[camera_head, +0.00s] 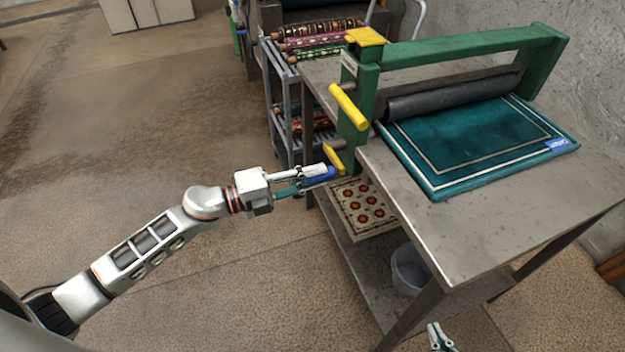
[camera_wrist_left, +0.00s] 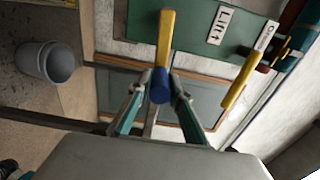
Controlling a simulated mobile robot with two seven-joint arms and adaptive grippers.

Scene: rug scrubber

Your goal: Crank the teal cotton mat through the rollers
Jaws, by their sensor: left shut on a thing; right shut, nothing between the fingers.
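The teal mat (camera_head: 465,140) with pale border lines lies on the metal table, its far edge at the dark rollers (camera_head: 450,95) of the green press frame (camera_head: 355,130). The crank has a yellow arm (camera_head: 334,158) and a blue handle (camera_head: 318,181), low on the frame's left side. My left gripper (camera_head: 322,175) is shut on the blue handle. In the left wrist view the blue handle (camera_wrist_left: 160,90) sits between the fingertips, with the yellow arm (camera_wrist_left: 166,40) rising from it. My right gripper (camera_head: 438,337) is shut and empty at the bottom edge, partly cut off, apart from the table.
A yellow lever (camera_head: 348,107) sticks out above the crank; it also shows in the wrist view (camera_wrist_left: 240,82). A lower shelf holds a patterned mat (camera_head: 364,208) and a grey bucket (camera_head: 408,268). A rack of rolled rugs (camera_head: 315,45) stands behind. Floor at left is open.

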